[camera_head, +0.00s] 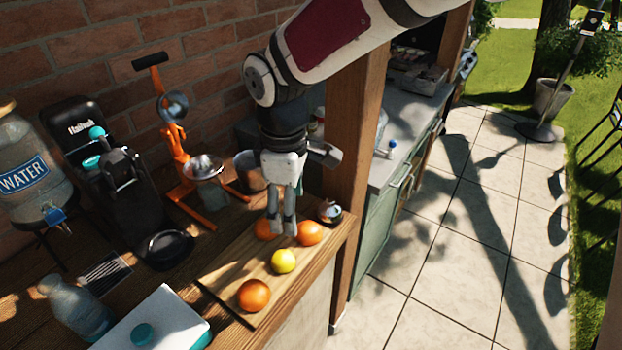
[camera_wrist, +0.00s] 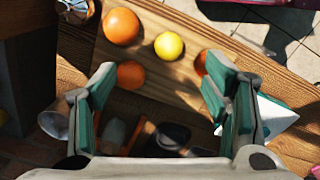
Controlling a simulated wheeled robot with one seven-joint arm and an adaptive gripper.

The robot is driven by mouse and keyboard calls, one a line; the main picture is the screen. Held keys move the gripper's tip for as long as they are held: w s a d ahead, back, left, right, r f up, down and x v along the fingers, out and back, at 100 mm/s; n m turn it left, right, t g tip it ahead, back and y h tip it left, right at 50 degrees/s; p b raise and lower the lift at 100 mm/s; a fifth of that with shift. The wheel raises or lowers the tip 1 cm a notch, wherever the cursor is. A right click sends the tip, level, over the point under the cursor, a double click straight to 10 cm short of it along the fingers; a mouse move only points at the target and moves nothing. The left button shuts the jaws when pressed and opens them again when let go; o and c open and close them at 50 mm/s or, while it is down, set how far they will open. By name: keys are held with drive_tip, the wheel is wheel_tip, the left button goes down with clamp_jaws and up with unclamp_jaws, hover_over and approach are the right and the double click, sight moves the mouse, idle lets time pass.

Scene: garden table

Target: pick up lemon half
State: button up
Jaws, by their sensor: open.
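A round yellow fruit (camera_head: 284,261) lies on the wooden cutting board among several oranges. It also shows in the wrist view (camera_wrist: 169,45), in the upper middle. It looks like the lemon, but I cannot tell whether it is a half or whole. My gripper (camera_head: 281,230) points down over the back part of the board, behind the fruit in the head view. In the wrist view its teal-padded fingers (camera_wrist: 158,72) are spread apart with nothing gripped. The lemon appears beyond the fingertips, not between them.
An orange (camera_head: 254,295) lies in front of the lemon, another (camera_head: 309,233) behind it, and a third (camera_head: 267,229) beside my fingers. The cutting board (camera_head: 226,274) carries them. An orange juice press (camera_head: 180,150), black pan (camera_head: 165,249) and small jar (camera_head: 330,211) stand nearby.

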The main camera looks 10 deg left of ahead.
drive_tip(key=a+f+n, duration=0.1)
drive_tip(key=a+f, duration=0.1)
drive_tip(key=p, duration=0.1)
hover_over(282, 254)
wheel_tip(282, 254, down, 7)
drive_tip(key=shift+a+f, duration=0.1)
wheel_tip(282, 254, down, 5)
drive_tip(key=shift+s+p, duration=0.15)
drive_tip(key=shift+p, duration=0.7)
drive_tip(key=shift+f, duration=0.5)
drive_tip(key=c, duration=1.3)
